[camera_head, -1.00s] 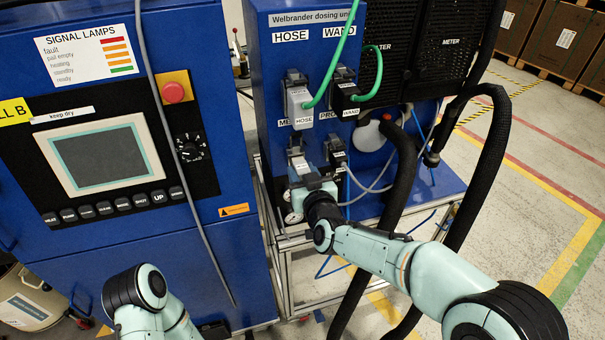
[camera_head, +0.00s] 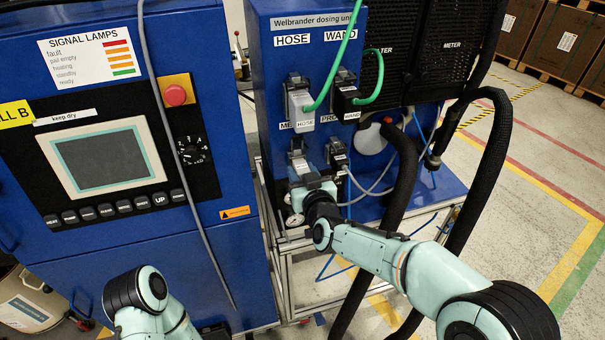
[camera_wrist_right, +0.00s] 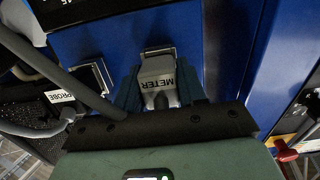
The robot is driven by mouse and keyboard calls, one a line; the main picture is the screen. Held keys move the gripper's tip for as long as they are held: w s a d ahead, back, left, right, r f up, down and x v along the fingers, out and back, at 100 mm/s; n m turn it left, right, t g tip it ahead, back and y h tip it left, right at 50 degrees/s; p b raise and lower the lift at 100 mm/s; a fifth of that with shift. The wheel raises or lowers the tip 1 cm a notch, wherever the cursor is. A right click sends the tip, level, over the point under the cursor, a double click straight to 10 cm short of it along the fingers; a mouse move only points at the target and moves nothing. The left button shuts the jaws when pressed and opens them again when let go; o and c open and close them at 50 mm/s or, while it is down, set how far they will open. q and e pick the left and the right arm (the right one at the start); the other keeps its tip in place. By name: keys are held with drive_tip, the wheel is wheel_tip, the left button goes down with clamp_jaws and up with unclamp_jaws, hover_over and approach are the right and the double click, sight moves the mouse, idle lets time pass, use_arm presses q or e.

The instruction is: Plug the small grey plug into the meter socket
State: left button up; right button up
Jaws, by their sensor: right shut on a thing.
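The small grey plug (camera_wrist_right: 160,84), labelled METER, sits between the fingers of my right gripper (camera_wrist_right: 158,92) in the right wrist view. The gripper is shut on it. The plug's front is at the meter socket (camera_wrist_right: 158,50) on the blue panel; how deep it sits I cannot tell. In the head view the plug (camera_head: 298,161) is at the lower left socket, below a partly covered label, with my right gripper (camera_head: 303,184) just below it. My left arm shows at the bottom left, but its gripper is out of view.
A grey HOSE plug (camera_head: 300,106) and a black WAND plug (camera_head: 346,98) with green cables sit above. The PROBE plug (camera_head: 338,155) is close to the right of my gripper. Thick black hoses (camera_head: 401,180) hang farther right.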

drive_tip(key=shift+w, duration=0.25)
idle(0.6)
drive_tip(key=o, duration=1.2)
drive_tip(key=shift+w+a, duration=0.1)
drive_tip(key=shift+o, duration=0.2)
drive_tip(key=shift+b+v, duration=0.35)
drive_tip(key=shift+v, duration=0.85)
use_arm(q)
drive_tip(key=shift+s+f+b, duration=0.35)
drive_tip(key=shift+s+f, duration=0.15)
drive_tip(key=shift+f, duration=0.4)
use_arm(e)
drive_tip(key=v, duration=0.6)
drive_tip(key=shift+s, duration=0.35)
